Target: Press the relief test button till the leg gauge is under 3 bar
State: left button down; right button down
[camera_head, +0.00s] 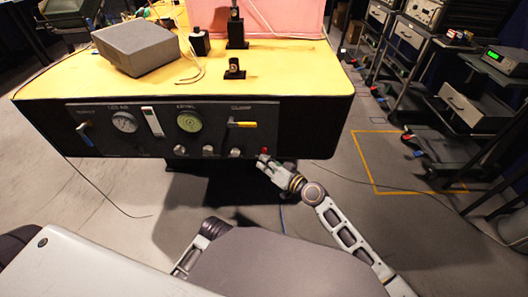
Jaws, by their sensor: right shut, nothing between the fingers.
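The dark front panel (160,135) holds a white-faced gauge (124,122) and a green-faced gauge (189,121). The labels above them are too small to read surely, and I cannot read either needle. A small red button (265,151) sits at the panel's lower right. My right gripper (262,159) is shut and empty, with its tips just below the red button; I cannot tell whether they touch it. Which control is the relief test button cannot be read. My left gripper is not in view; only part of that arm shows at the bottom.
Several pale knobs (208,150) line the panel's lower edge. A yellow lever (242,124) and a blue-handled lever (83,127) stick out from it. A grey box (135,47) lies on the yellow top (290,75). A cable (385,188) crosses the floor at right, near the shelves.

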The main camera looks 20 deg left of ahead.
jog(key=shift+w+a+b, duration=0.25)
jog(key=shift+w+b, duration=0.55)
jog(key=shift+w, duration=0.1)
dwell(1.3)
jog(key=shift+s+r, duration=0.1)
dwell(0.9)
jog(key=shift+s+d+p, duration=0.25)
jog(key=shift+s+p, duration=0.05)
jog(key=shift+s, duration=0.45)
jog(key=shift+s, duration=0.1)
jog(key=s, duration=0.2)
jog(key=s+d+p, duration=0.1)
jog(key=s, duration=0.1)
jog(key=shift+s+d, duration=0.2)
jog(key=shift+s, duration=0.15)
dwell(0.4)
dwell(0.5)
